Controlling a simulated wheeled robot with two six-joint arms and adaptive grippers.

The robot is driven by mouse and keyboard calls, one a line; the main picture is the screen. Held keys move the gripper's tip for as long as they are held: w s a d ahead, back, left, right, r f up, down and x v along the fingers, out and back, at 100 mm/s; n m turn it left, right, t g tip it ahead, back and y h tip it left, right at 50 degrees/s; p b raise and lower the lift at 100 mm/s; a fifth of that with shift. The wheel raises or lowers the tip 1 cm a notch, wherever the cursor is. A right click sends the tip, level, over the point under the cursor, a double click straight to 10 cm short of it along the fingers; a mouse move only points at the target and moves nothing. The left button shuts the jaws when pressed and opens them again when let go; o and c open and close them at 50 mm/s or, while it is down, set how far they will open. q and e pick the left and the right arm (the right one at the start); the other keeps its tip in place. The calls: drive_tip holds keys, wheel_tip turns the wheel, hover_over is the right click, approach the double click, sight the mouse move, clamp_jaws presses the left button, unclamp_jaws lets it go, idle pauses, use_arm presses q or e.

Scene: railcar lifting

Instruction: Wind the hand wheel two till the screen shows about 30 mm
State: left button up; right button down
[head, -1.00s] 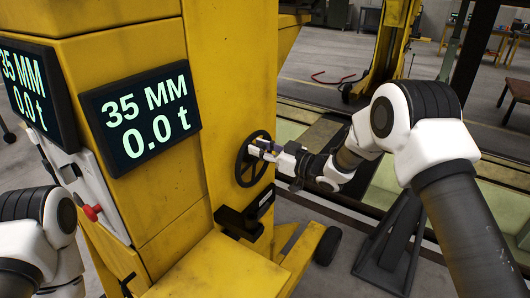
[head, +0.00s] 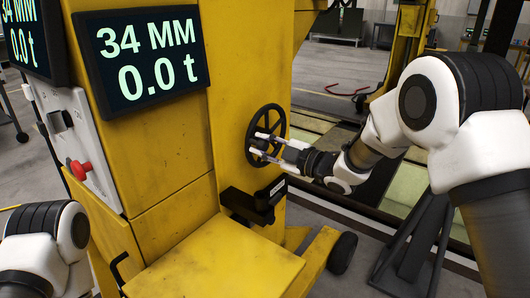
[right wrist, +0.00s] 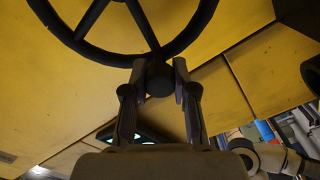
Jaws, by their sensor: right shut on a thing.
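The dark spoked hand wheel (head: 280,109) is on the side of the yellow column. Its rim and spokes fill the top of the right wrist view (right wrist: 200,30). My right gripper (head: 258,144) is at the lower part of the wheel. In the right wrist view its two fingers (right wrist: 158,75) are shut on the wheel's dark handle knob (right wrist: 159,84), one finger on each side. The screen (head: 142,58) on the column reads 34 MM and 0.0 t. My left gripper is out of view; only part of my left arm shows at the lower left.
A second screen (head: 27,38), cut by the left edge, also shows 34 MM. A red knob (head: 81,169) is on a pale panel below it. A black bracket (head: 250,205) sits under the wheel, above a yellow ledge (head: 215,262). A dark stand (head: 415,245) is at the right.

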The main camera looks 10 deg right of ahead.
drive_tip(key=shift+f+n+b, duration=0.45)
drive_tip(key=shift+n+b, duration=0.05)
drive_tip(key=c, duration=0.9)
unclamp_jaws()
drive_tip(key=shift+a, duration=0.1)
drive_tip(key=v, duration=1.2)
drive_tip(key=shift+r, duration=0.1)
